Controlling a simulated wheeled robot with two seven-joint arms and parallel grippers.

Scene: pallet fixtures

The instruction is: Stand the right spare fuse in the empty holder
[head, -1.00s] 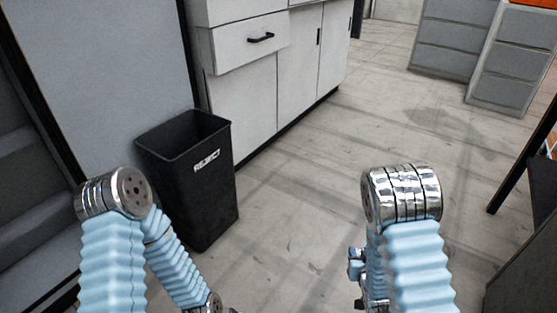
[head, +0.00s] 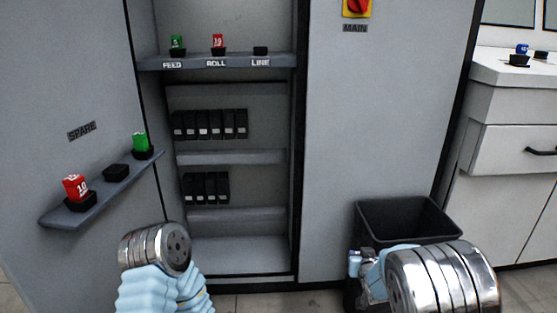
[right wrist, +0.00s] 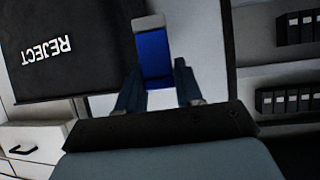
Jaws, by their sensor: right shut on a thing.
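My right gripper (right wrist: 158,75) is shut on a blue fuse (right wrist: 154,52) with a pale end, seen in the right wrist view. In the head view the LINE holder (head: 260,51) is empty on the cabinet shelf (head: 285,62). Beside it, a green fuse (head: 177,42) stands in FEED and a red fuse (head: 218,41) in ROLL. On the SPARE shelf (head: 58,218) stand a red fuse (head: 75,187) marked 10 and a green fuse (head: 140,141), with an empty holder (head: 116,172) between them. My left gripper is out of view; only its arm shows.
The black REJECT bin (head: 408,218) stands at the cabinet's front right; it also shows in the right wrist view (right wrist: 75,60). Rows of black modules (head: 210,125) fill lower shelves. A counter (head: 510,68) at far right carries small blue and black items.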

